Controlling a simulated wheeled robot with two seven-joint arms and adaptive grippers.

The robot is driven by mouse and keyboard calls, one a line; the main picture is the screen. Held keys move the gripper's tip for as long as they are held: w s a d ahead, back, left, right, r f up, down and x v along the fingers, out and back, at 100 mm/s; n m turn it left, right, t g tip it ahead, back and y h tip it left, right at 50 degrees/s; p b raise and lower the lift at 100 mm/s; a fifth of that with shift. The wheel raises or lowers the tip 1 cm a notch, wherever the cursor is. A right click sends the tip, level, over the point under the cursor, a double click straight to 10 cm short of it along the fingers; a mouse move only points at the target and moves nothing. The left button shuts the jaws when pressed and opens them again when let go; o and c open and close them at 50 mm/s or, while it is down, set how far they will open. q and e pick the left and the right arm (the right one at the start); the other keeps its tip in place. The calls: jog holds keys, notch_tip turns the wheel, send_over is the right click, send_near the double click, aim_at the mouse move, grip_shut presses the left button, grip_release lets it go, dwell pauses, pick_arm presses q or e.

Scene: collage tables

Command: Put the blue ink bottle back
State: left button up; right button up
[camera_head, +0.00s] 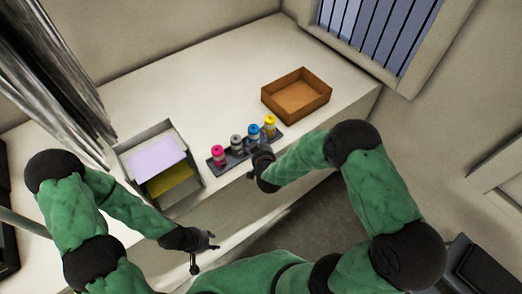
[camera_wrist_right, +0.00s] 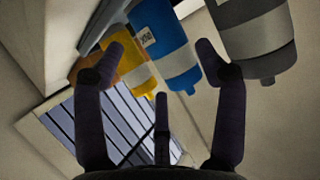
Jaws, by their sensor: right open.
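The blue ink bottle (camera_head: 254,134) stands in the dark rack (camera_head: 233,160) near the table's front edge, between a grey bottle (camera_head: 236,143) and a yellow one (camera_head: 270,125). My right gripper (camera_head: 264,158) is just in front of the rack by the blue bottle. In the right wrist view, the blue bottle (camera_wrist_right: 166,45) shows beyond and between the spread fingers of the open right gripper (camera_wrist_right: 160,58). Contact with it cannot be made out. My left gripper (camera_head: 205,252) is in front of the table, fingers apart and empty.
A magenta bottle (camera_head: 218,153) stands at the rack's left end. An open brown box (camera_head: 297,94) lies behind it to the right. A grey tray (camera_head: 126,158) with lilac and olive sheets is at the left. The table's back middle is clear.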

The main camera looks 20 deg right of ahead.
jog(key=d+v, duration=0.1)
jog(key=v, duration=0.5)
jog(key=s+a+f+g+y, duration=0.2)
jog(key=s+f+g, duration=0.4)
jog(key=s+f, duration=0.3)
jog(key=s+a+f+m+g+y, duration=0.1)
jog(key=s+a+f+g+y, duration=0.2)
jog(key=s, duration=0.9)
notch_tip(320, 180, down, 7)
jog(key=a+g, duration=0.2)
jog(key=g, duration=0.2)
jog(key=shift+s+r+y, duration=0.2)
jog(key=shift+y, duration=0.1)
jog(key=shift+a, duration=0.1)
